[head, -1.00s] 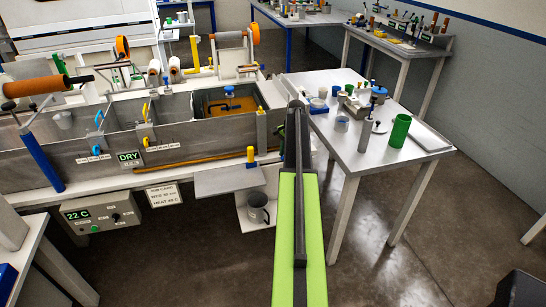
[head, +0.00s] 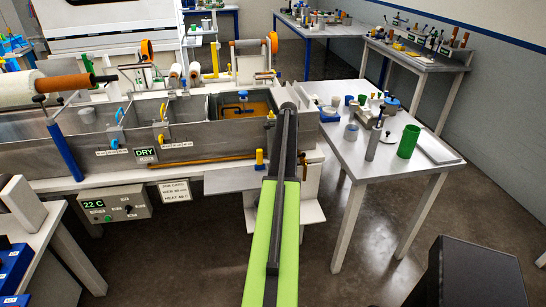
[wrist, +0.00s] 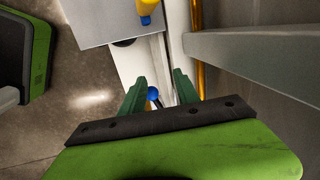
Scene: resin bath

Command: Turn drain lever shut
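A yellow handle (head: 259,158) with a blue lower part stands at the front of the grey bath (head: 185,150), near its right end. It also shows at the top of the wrist view (wrist: 146,8). I cannot tell for sure whether it is the drain lever. In the wrist view a small blue knob (wrist: 153,93) shows between the green fingers of my gripper (wrist: 158,88), partly hidden. The fingers are apart and I see no grip on the knob. In the head view my arm hides the gripper and part of the bath's right end.
A grey plate (head: 231,181) sticks out in front of the bath. A control box (head: 115,205) reading 22 C hangs below it. A white table (head: 398,166) with cups and a green cylinder (head: 408,142) stands to the right. A dark box (head: 470,275) is at lower right.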

